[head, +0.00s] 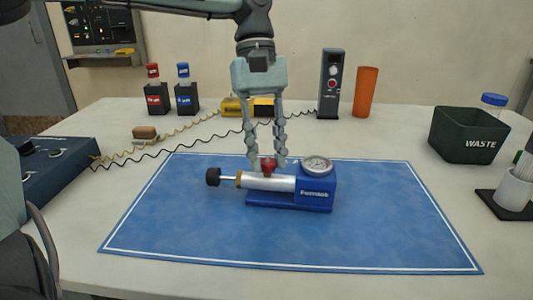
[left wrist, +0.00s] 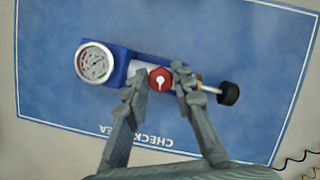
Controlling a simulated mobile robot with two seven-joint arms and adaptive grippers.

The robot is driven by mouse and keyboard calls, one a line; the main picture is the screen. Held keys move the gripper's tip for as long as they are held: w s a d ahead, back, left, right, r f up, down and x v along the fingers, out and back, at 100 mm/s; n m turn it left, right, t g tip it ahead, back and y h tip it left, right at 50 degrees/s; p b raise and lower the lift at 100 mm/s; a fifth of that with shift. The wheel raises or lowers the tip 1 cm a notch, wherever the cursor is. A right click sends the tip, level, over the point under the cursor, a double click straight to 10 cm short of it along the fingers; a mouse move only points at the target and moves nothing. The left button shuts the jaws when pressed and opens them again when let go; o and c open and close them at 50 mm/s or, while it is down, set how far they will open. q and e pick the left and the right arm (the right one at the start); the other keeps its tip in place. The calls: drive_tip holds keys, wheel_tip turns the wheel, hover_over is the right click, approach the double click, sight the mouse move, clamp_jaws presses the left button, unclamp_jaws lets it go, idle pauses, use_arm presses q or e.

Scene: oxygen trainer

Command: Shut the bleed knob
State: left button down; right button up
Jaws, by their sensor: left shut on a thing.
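The red bleed knob (head: 268,164) sits on top of the silver barrel of the blue hand pump (head: 316,190), beside its round dial gauge (head: 317,165). The knob also shows in the left wrist view (left wrist: 160,79), with a white mark on its face. My left gripper (head: 267,162) points straight down from above, its two fingers on either side of the knob, shut on it. The pump lies flat on the blue mat (head: 200,240), its black plunger handle (head: 213,177) to the left. My right gripper is not in view.
A black waste bin (head: 468,135) and a white cup (head: 514,188) stand at the right. Red-capped and blue-capped bottles in black holders, a grey upright device (head: 330,85) and an orange cup (head: 365,92) stand at the back. The mat's front is clear.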

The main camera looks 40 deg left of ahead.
use_arm(q)
drive_tip(key=shift+m+y, duration=0.3)
drive_tip(key=shift+m, duration=0.5)
drive_tip(key=c, duration=1.3)
unclamp_jaws()
drive_tip(key=shift+o, duration=0.2)
drive_tip(key=shift+w, duration=0.1)
drive_tip(key=v, duration=1.2)
drive_tip(key=shift+w, duration=0.2)
drive_tip(key=shift+f+g, duration=0.1)
drive_tip(key=shift+g, duration=0.2)
